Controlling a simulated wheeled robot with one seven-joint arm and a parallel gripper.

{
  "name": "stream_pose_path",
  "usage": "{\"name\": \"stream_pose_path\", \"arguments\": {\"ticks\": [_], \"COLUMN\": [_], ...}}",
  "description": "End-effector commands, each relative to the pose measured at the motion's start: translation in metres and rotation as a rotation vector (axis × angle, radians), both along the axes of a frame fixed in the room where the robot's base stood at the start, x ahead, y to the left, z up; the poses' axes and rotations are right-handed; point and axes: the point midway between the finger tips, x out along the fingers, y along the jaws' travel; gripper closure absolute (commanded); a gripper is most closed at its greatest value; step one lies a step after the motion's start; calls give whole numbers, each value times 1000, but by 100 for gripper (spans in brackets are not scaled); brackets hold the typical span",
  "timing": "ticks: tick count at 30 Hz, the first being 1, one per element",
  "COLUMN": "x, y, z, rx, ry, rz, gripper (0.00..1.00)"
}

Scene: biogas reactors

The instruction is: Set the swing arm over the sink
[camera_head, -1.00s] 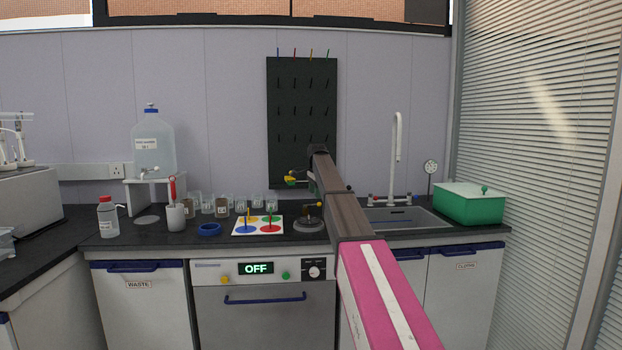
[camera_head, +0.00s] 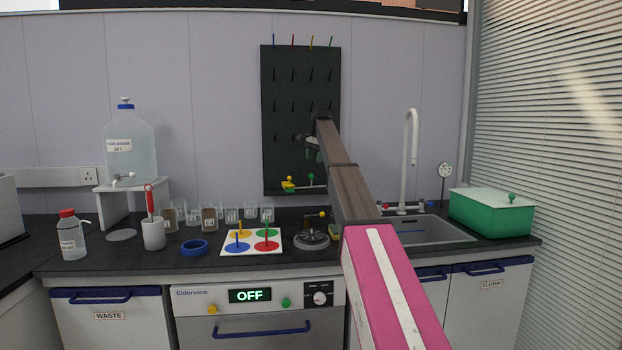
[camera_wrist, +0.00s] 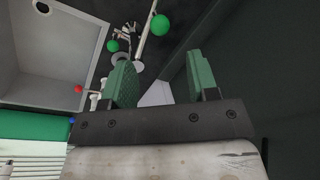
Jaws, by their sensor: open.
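A thin pale rod (camera_head: 308,187) with a yellow block and small yellow and green balls sits at the foot of the dark pegboard; it looks like the swing arm, though my arm hides its right part. In the wrist view a pale rod (camera_wrist: 146,43) with a green ball stands beyond my fingers. The steel sink (camera_head: 436,230) is to the right, with a tall white tap (camera_head: 410,160) behind it; the sink (camera_wrist: 50,55) also shows at the wrist view's upper left. My gripper (camera_wrist: 162,80) is open, with nothing between its green fingers. In the head view it is partly hidden, above the rod.
A dark round stand (camera_head: 311,241) and a white board with coloured discs (camera_head: 252,250) are left of my arm. A green lidded box (camera_head: 490,213) stands right of the sink. Several small beakers, a blue ring (camera_head: 194,247) and a white cup (camera_head: 153,234) occupy the counter further left.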

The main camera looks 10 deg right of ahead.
Motion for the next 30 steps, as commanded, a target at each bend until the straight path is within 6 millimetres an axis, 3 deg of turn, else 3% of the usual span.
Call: {"name": "stream_pose_path", "arguments": {"ticks": [18,29,30], "x": [12,14,14], "y": [13,13,13], "z": [-91,-99,-99], "rx": [-1,-1,-1], "ry": [0,0,0], "rz": [-2,-2,-2], "gripper": [46,46,59]}}
